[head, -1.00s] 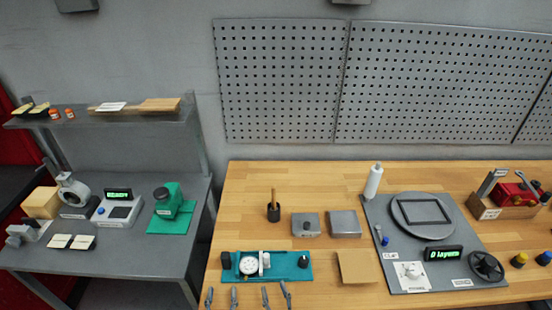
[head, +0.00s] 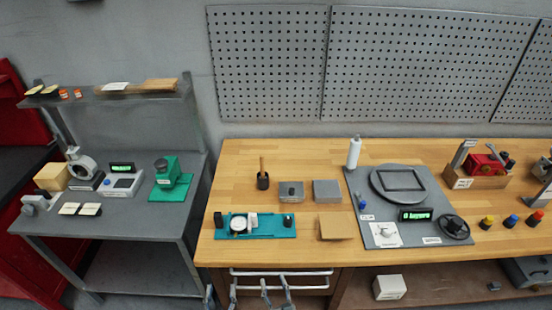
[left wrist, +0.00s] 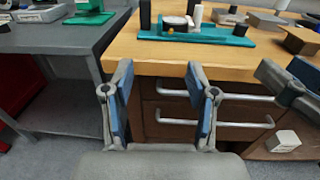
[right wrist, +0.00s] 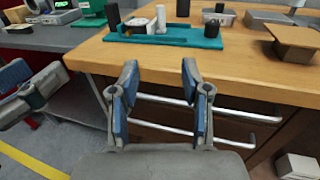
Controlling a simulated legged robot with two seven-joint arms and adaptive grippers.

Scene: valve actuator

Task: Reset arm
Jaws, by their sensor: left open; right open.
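My left gripper (head: 222,292) is open and empty at the bottom of the head view, in front of the wooden bench's drawers. Its two spread fingers also show in the left wrist view (left wrist: 160,92). My right gripper (head: 275,286) is open and empty just to the right of it, its blue-padded fingers apart in the right wrist view (right wrist: 158,90). Both grippers are apart from the bench and touch nothing that I can see. A teal fixture (head: 257,231) with a round dial gauge (head: 239,226) lies on the bench beyond them.
The wooden bench (head: 300,160) has drawer handles (head: 281,272) below its front edge, near my grippers. On it are a grey plate with a round turntable (head: 398,184), a handwheel (head: 454,227), a brown block (head: 338,228) and several coloured knobs. A grey side table (head: 140,222) stands left.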

